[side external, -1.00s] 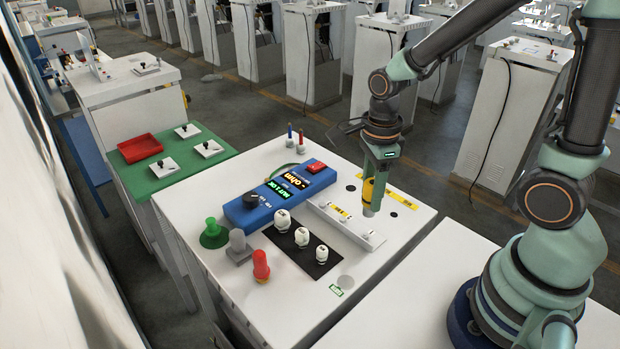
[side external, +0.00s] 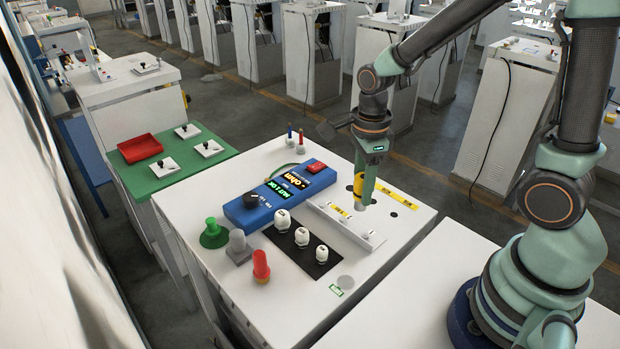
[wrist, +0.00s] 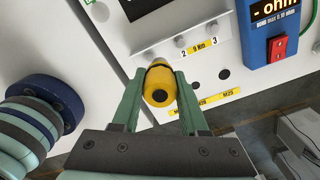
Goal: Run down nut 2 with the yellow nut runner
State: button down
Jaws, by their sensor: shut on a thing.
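My gripper (wrist: 158,92) is shut on the yellow nut runner (wrist: 158,84), which sits between its two green fingers in the wrist view. In the side view my gripper (side external: 364,186) points down over the far right part of the white bench, with a bit of the yellow runner (side external: 358,184) showing beside a finger. The white strip (side external: 345,226) with yellow labels lies just left of and in front of it. In the wrist view the strip's label (wrist: 198,46) reads 9 Nm between the numbers 2 and 3. Whether the runner touches a nut cannot be told.
The blue ohm meter (side external: 278,197) lies left of the strip. White knobbed pieces (side external: 302,237) stand on a black mat. Green, grey and red (side external: 261,266) pegs stand at the front left. Dark holes (wrist: 223,73) and a yellow label (wrist: 217,98) lie behind the strip.

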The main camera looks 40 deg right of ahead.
jog(key=shift+w+f, duration=1.1)
jog(key=shift+f, duration=0.3)
jog(key=shift+w+f, duration=1.05)
jog(key=shift+f, duration=0.3)
jog(key=shift+f, duration=0.3)
jog(key=shift+s+f, duration=0.1)
jog(key=shift+f, duration=0.05)
dwell(1.7)
notch_tip(320, 180, up, 6)
dwell(0.7)
